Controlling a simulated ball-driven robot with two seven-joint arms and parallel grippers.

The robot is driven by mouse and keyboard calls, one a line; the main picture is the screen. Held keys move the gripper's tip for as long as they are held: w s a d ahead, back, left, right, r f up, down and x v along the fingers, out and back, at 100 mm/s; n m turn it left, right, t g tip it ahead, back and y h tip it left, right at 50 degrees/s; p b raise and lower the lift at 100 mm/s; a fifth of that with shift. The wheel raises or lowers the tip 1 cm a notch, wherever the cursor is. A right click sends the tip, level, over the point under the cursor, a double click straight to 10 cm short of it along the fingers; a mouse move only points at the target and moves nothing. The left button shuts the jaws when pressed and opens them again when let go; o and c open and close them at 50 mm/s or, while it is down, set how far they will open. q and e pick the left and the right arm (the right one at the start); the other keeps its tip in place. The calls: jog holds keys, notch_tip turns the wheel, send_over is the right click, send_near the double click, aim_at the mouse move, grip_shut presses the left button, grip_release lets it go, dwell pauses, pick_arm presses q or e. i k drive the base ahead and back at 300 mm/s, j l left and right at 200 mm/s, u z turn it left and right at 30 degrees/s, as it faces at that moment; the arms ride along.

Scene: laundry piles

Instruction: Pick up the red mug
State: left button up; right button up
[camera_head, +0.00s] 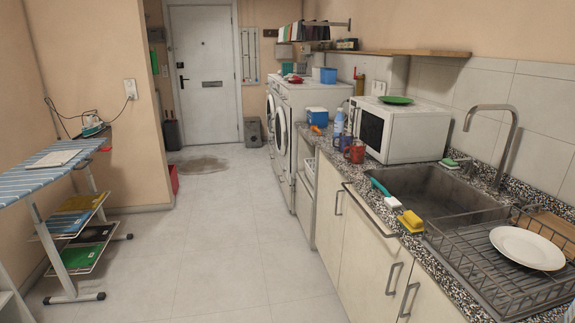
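The red mug (355,153) stands upright on the speckled countertop (329,147), in front of the white microwave. A dark blue mug or cup (346,142) is close beside it, on its left in the picture. Blue and white bottles (338,124) stand just behind it. Neither of my grippers shows in the head view, so I cannot see how they are set.
A microwave (397,130), sink (431,190) and dish rack (500,255) with a white plate line the right counter. A yellow sponge (410,220) lies by the sink's front edge. An ironing board (50,165) stands at left. The tiled floor (215,240) between is clear.

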aim_at(358, 149)
jog(key=i+j+z, duration=0.4)
jog(key=i, duration=0.15)
jog(key=i+j+z, duration=0.4)
jog(key=i, duration=0.15)
